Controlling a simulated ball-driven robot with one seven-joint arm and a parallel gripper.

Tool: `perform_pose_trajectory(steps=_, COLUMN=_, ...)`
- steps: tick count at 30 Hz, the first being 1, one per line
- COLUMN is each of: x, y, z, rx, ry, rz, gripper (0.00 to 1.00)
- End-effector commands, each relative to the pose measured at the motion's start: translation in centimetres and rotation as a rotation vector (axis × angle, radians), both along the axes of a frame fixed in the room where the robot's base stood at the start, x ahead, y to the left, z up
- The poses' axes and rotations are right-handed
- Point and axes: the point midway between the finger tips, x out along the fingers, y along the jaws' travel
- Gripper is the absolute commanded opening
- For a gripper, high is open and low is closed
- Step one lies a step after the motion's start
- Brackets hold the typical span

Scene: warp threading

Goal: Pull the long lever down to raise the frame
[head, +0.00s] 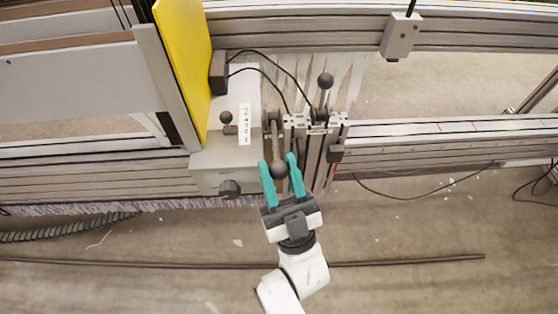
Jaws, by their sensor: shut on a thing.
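The long lever's dark ball knob (279,169) sits between the two teal fingers of my gripper (281,168) in the head view. My gripper is shut on this knob. Part of the lever's rod shows above the knob, leading up to a metal bracket (318,122). A second lever with a dark ball (325,80) stands at the bracket, apart from my gripper. Which part is the frame that the lever moves cannot be told from this view.
A light grey control box (225,165) with a small black-knobbed lever (226,118) and a dark dial (229,189) stands left of my gripper. A yellow panel (183,60) rises behind it. Cables (430,197) hang at right. The concrete floor in front is mostly clear, with a long rod (420,261) lying across it.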

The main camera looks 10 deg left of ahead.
Motion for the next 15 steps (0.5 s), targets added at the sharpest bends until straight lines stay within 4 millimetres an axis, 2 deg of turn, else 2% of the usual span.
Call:
perform_pose_trajectory(steps=1, x=-0.2, y=0.0, z=-1.3, rx=-0.005, ry=0.009, rz=0.002, gripper=0.00)
perform_pose_trajectory(steps=3, x=-0.4, y=0.0, z=-1.9, rx=-0.005, ry=0.011, rz=0.003, gripper=0.00)
perform_pose_trajectory(steps=15, x=-0.6, y=0.0, z=-3.3, rx=-0.008, ry=0.014, rz=0.003, gripper=0.00)
